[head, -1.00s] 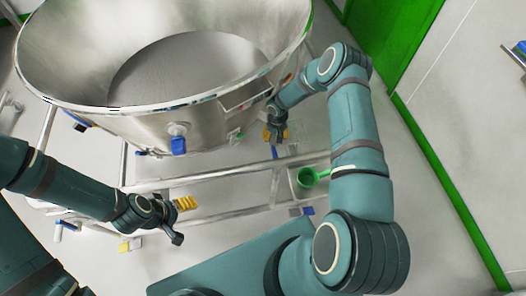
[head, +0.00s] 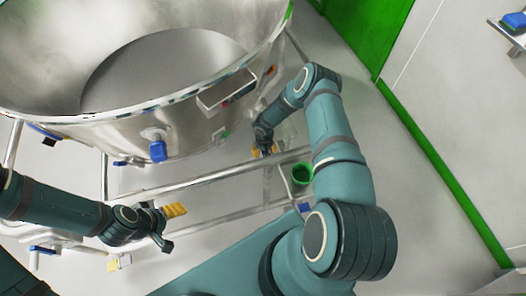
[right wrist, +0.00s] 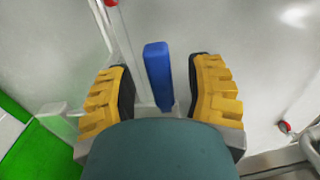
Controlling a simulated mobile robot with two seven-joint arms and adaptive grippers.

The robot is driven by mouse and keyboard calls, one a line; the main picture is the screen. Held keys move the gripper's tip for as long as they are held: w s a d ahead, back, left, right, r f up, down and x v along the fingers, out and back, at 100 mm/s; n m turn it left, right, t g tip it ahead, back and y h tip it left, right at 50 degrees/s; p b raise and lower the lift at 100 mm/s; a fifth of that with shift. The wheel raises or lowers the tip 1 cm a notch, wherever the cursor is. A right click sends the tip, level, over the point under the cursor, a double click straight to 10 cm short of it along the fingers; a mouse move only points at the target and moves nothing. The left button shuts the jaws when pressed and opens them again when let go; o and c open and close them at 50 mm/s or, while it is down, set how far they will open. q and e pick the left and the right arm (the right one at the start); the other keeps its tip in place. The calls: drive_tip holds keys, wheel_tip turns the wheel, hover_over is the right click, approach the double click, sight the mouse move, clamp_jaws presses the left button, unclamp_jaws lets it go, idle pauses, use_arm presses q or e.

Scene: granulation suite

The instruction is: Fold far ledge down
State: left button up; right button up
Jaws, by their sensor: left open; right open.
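My right gripper (head: 263,146) reaches down beside the steel bowl's lower wall, near the frame rails. In the right wrist view its yellow-padded fingers (right wrist: 165,95) are open, with an upright blue tab (right wrist: 158,75) between them. Gaps show on both sides of the tab, so it is not gripped. I cannot tell for sure which part is the far ledge, or whether the tab belongs to it. My left gripper (head: 170,226) is open and empty, in front of the lower rails, well left of the right one.
The large steel bowl (head: 190,125) fills the upper left, with a blue-knobbed fitting (head: 157,147) on its wall. Steel rails (head: 200,180) run below it. A green cup (head: 302,174) is close to my right forearm. Bare floor (head: 410,200) lies to the right.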

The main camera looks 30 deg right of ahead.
drive_tip(key=shift+f, duration=0.25)
clamp_jaws()
idle(0.3)
